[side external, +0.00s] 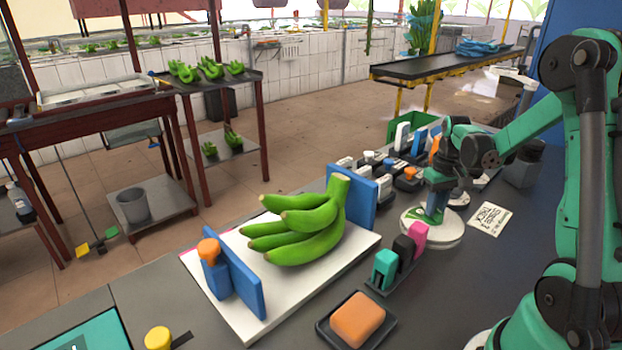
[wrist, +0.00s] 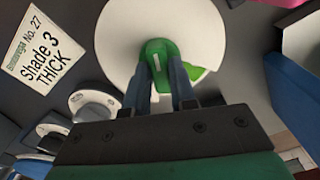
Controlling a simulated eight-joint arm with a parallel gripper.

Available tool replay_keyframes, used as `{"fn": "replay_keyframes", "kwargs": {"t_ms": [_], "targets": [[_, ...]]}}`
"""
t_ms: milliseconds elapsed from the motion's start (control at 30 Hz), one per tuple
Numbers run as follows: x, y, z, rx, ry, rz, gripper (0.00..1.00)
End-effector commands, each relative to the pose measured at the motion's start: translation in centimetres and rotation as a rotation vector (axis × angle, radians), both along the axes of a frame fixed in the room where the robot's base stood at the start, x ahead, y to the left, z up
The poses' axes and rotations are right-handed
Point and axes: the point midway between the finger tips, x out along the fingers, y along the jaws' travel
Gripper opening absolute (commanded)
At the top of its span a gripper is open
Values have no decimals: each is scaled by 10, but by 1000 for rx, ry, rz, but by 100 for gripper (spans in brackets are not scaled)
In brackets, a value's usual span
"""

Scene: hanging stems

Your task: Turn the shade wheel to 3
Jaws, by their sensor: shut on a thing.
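The shade wheel is a round white disc (side external: 447,237) on the dark bench, right of the bananas; it fills the upper middle of the wrist view (wrist: 115,35). A green knob (wrist: 158,50) with a pale mark stands on its middle. A green wedge (wrist: 197,72) shows on the disc beside the knob. My gripper (side external: 437,200) points down over the wheel, its two fingers (wrist: 160,78) shut on the knob's sides. No numbers on the wheel are legible. A white card (wrist: 45,50) reading "Shade 3 THICK" lies beside it, also in the side view (side external: 490,219).
Green bananas (side external: 305,225) lie on a white board (side external: 350,262) between blue plates. A rack with teal, black and pink blocks (side external: 405,250) stands close in front of the wheel. Several switches (side external: 385,165) stand behind it. An orange block (side external: 357,320) sits in a dark tray.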

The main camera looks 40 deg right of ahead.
Motion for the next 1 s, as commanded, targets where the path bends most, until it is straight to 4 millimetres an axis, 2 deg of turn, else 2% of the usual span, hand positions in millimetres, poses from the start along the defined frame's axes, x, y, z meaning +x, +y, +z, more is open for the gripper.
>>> {"fn": "replay_keyframes", "kwargs": {"t_ms": [1000], "targets": [[0,0,1,-1,-1,-963,0]]}}
